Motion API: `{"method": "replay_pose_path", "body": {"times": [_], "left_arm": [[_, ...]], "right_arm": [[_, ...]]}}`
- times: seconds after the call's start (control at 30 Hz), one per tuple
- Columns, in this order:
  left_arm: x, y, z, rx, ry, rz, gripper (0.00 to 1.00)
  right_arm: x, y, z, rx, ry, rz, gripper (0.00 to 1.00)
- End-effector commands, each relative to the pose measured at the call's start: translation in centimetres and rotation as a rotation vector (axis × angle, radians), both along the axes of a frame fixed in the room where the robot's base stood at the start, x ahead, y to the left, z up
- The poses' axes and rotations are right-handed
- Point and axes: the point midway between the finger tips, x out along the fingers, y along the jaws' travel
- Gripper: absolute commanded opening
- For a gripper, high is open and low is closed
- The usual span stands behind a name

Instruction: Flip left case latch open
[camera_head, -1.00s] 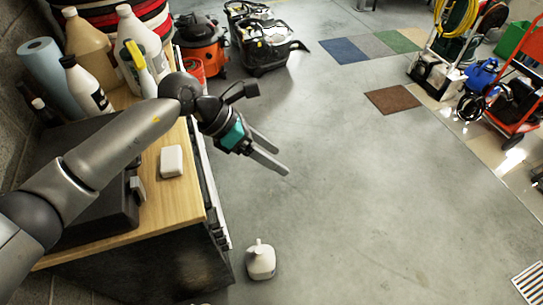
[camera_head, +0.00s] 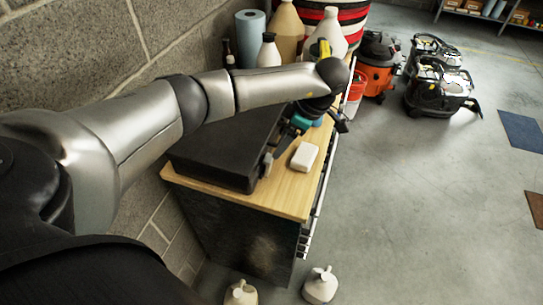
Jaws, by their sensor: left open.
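A black case (camera_head: 222,150) lies closed on the wooden top of a workbench (camera_head: 289,194). One grey latch (camera_head: 267,164) shows on its front side, near the corner closest to me. Any other latch is hidden behind my gripper and arm. My left arm reaches in from the left above the case. My left gripper (camera_head: 286,143), with a teal band, is open and angled down beside the case's front side, farther along than the visible latch. Its fingers are small and partly hidden, and I cannot tell whether they touch the case. My right gripper is out of view.
A white block (camera_head: 304,157) lies on the bench just right of the gripper. Bottles (camera_head: 286,32) and a blue paper roll (camera_head: 250,38) stand behind my arm. Two jugs (camera_head: 320,285) stand on the floor below the bench. A block wall (camera_head: 95,45) is at left; open floor lies right.

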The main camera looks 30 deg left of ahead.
Motion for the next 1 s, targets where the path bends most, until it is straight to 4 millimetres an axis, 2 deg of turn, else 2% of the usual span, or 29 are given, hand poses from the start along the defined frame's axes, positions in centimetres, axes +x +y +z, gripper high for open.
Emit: {"method": "replay_pose_path", "body": {"times": [0.2, 0.4, 0.6, 0.87, 1.0], "left_arm": [[-0.5, 1.7, -4.4, -0.002, 0.003, 0.002, 0.72], [-0.7, 2.7, -7.1, -0.002, 0.001, 0.001, 0.72], [-0.8, 3.2, -8.1, -0.003, 0.000, -0.002, 0.72], [-0.8, 3.2, -8.2, -0.003, -0.001, -0.001, 0.72], [-0.8, 3.2, -8.2, -0.003, -0.001, -0.001, 0.57]], "right_arm": [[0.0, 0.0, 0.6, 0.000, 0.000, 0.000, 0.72], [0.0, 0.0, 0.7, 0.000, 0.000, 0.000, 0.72], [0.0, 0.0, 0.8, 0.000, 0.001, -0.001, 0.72], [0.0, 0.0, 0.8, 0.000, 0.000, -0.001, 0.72], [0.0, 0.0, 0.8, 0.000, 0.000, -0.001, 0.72]]}}
